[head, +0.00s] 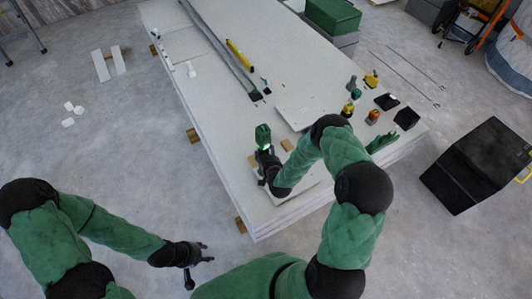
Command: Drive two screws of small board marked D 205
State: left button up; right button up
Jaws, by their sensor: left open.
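My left gripper (203,252) is open and empty, low over the bare floor and apart from the panel stack. My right gripper (266,160) is over the near end of the stack, and appears shut on a green power screwdriver (263,136). A small pale board (290,202) lies below my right gripper, partly covered by the arm. Another pale board (300,108) lies flat farther up the stack. No D 205 marking is readable on either board, and no screws can be made out. The driver's tip and any contact with the board are hidden.
The large white panel stack (215,110) rests on wooden blocks. Small tools and a black open box (406,118) stand along its right side. A yellow level (240,55) and metal rails lie farther back. A black case (480,165) stands on the floor at right. The left floor is mostly clear.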

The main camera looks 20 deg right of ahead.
aim_at(267, 149)
jog(key=shift+w+r+p, duration=0.1)
jog(key=shift+r+p, duration=1.55)
jog(key=shift+r, duration=0.7)
